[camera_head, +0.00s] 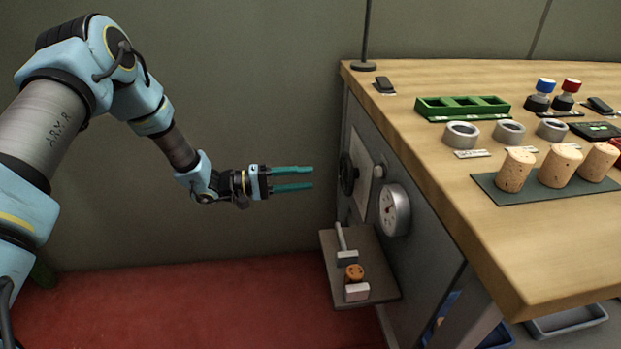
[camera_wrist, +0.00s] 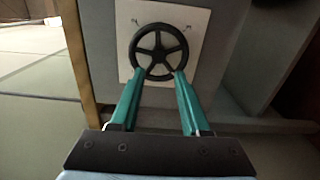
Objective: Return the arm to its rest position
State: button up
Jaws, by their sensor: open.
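My gripper (camera_head: 313,178) has two teal fingers that are apart, with nothing between them. It is in free air to the left of the bench's side panel, pointing at a black handwheel (camera_head: 347,174). In the wrist view, my gripper (camera_wrist: 156,80) has its fingertips in line with the lower rim of the handwheel (camera_wrist: 158,51), which sits on a pale plate. The head view shows a gap between the fingertips and the wheel. My arm reaches in from the left, bent at the elbow.
A round gauge (camera_head: 394,209) and a small shelf (camera_head: 385,270) with tools are on the panel. The wooden bench (camera_head: 560,225) holds several corks (camera_head: 515,170), grey rings (camera_head: 461,135) and a green tray (camera_head: 462,106). Space above the red floor (camera_head: 200,305) is clear.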

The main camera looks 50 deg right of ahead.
jog(key=shift+w, duration=0.1)
dwell(0.4)
jog(key=w+a+r+n+t+y, duration=0.1)
jog(key=w+a+r+t, duration=0.1)
jog(key=w+a+t, duration=0.45)
jog(key=w+a+r+t+y, duration=0.1)
jog(key=w+t, duration=0.2)
jog(key=w, duration=0.6)
jog(key=w+a+r+n+t+y, duration=0.1)
jog(key=w+a+r+t, duration=0.1)
jog(key=w+a+t, duration=0.35)
jog(key=w+a+r+n+t+y, duration=0.1)
jog(key=w+a+r+y, duration=0.15)
jog(key=a, duration=0.55)
jog(key=w+a+r+n+t+y, duration=0.1)
jog(key=w+a+y, duration=0.25)
jog(key=a, duration=0.35)
jog(key=s+a+r+y, duration=0.2)
jog(key=a, duration=0.9)
jog(key=s+a+r+n+g+y, duration=0.2)
jog(key=s+a+g+y, duration=0.15)
jog(key=s+a, duration=1)
notch_tip(320, 180, up, 15)
jog(key=s+d+p, duration=0.1)
jog(key=s+p, duration=0.1)
jog(key=p, duration=1.3)
jog(key=shift+s+r+h, duration=0.15)
jog(key=shift+r+h, duration=0.05)
jog(key=shift+h, duration=0.15)
